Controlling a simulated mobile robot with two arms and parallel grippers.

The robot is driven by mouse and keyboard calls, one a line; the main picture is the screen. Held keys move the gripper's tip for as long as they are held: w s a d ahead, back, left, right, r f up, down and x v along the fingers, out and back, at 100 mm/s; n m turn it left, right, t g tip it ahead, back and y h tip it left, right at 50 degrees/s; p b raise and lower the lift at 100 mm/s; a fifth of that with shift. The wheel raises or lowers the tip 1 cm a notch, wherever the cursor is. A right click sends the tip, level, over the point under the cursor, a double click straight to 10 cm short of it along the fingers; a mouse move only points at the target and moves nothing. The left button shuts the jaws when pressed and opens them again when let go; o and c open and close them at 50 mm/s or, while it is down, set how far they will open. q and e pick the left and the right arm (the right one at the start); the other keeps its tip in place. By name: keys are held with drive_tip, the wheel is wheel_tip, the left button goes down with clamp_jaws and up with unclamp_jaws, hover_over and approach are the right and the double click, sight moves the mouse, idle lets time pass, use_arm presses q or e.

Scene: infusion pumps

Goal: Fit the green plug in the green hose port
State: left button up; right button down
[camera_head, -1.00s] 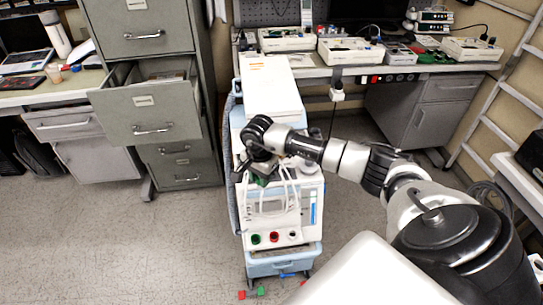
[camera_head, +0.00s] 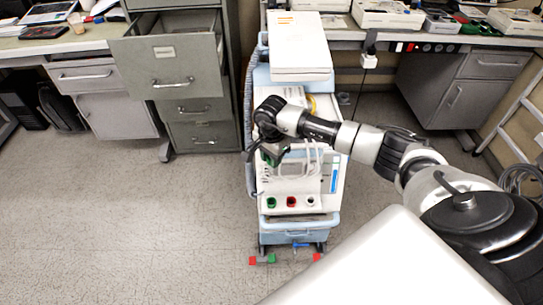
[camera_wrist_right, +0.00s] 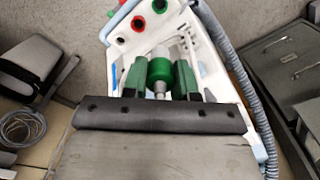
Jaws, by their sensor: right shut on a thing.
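The green hose port (camera_head: 271,202) is the leftmost of three round ports on the front of the white machine on the cart. In the right wrist view the green port (camera_wrist_right: 159,5) is at the top edge, partly cut off. My right gripper (camera_head: 269,155) is in front of the machine's upper front, above the green port. In the wrist view its two dark green fingers (camera_wrist_right: 160,72) are shut on the green plug (camera_wrist_right: 160,70), which has a grey stem. The plug is apart from the port in the picture. My left gripper is not in view.
The red port (camera_head: 291,202) and a dark port (camera_head: 310,201) sit beside the green one. Looped white hoses (camera_head: 300,160) hang on the machine's front. An open drawer (camera_head: 170,65) juts from the filing cabinet at left. The floor in front is clear.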

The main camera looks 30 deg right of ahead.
use_arm(q)
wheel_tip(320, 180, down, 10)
drive_tip(key=b, duration=1)
use_arm(e)
wheel_tip(320, 180, down, 17)
drive_tip(key=b, duration=0.4)
drive_tip(key=shift+f, duration=0.1)
use_arm(q)
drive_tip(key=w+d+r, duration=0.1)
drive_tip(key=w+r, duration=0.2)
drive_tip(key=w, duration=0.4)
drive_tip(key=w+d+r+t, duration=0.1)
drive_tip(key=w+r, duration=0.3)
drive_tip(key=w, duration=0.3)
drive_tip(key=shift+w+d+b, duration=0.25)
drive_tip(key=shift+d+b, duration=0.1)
drive_tip(key=shift+b, duration=0.05)
use_arm(e)
drive_tip(key=shift+f, duration=0.3)
drive_tip(key=shift+f, duration=0.15)
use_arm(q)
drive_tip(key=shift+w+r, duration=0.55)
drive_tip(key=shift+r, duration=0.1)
use_arm(e)
drive_tip(key=shift+f, duration=0.15)
use_arm(q)
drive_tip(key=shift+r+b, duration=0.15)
drive_tip(key=shift+b, duration=0.15)
